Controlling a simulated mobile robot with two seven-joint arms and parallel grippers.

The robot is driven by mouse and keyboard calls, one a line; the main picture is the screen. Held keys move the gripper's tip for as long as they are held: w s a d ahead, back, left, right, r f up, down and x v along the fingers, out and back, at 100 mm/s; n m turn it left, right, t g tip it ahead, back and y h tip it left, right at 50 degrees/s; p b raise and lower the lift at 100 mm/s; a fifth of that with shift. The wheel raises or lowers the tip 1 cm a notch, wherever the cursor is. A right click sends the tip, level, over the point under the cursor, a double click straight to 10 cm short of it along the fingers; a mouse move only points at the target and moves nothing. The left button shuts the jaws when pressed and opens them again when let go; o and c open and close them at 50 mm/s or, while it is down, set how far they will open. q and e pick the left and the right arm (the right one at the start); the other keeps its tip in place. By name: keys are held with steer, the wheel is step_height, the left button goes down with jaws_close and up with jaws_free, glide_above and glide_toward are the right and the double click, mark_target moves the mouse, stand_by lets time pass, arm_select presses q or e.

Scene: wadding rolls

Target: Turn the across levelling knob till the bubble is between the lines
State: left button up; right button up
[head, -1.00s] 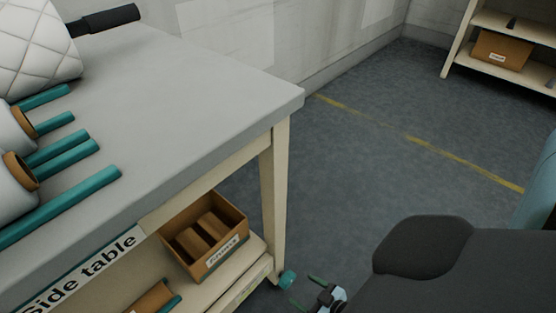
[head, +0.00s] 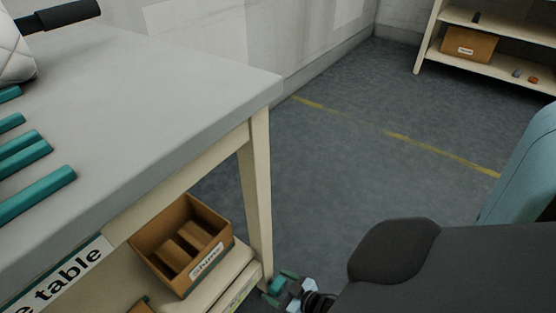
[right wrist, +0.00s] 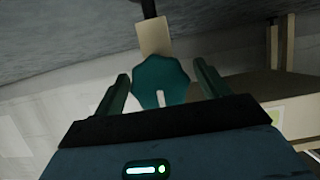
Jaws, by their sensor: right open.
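The levelling knob (right wrist: 160,82) is teal and lobed, with a white mark, in the middle of the right wrist view. It also shows small in the head view (head: 276,286), low by the side table's near leg. My right gripper (right wrist: 160,70) is open, its two green fingers on either side of the knob with a gap at each side. In the head view my right gripper (head: 281,287) is at the knob, partly behind my own dark arm. A pale strip with green (head: 240,291) lies on the lower shelf's edge; no bubble or lines can be made out. My left gripper is out of view.
The side table (head: 190,85) has teal rods (head: 38,193) on top at left. A brown box (head: 222,262) with dividers stands on its lower shelf. A shelf unit (head: 428,50) stands at the far right. The floor between is clear.

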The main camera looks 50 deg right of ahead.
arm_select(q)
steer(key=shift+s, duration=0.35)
arm_select(e)
steer(key=c, duration=0.9)
steer(key=shift+m+y, duration=0.8)
steer(key=shift+m, duration=0.1)
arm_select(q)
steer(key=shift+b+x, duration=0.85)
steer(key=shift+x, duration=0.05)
arm_select(e)
steer(key=shift+s+m+y, duration=0.1)
steer(key=shift+m+y, duration=0.5)
steer(key=shift+m, duration=0.4)
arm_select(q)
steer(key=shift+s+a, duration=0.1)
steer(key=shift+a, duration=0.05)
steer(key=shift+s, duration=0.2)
arm_select(e)
steer(key=o, duration=0.9)
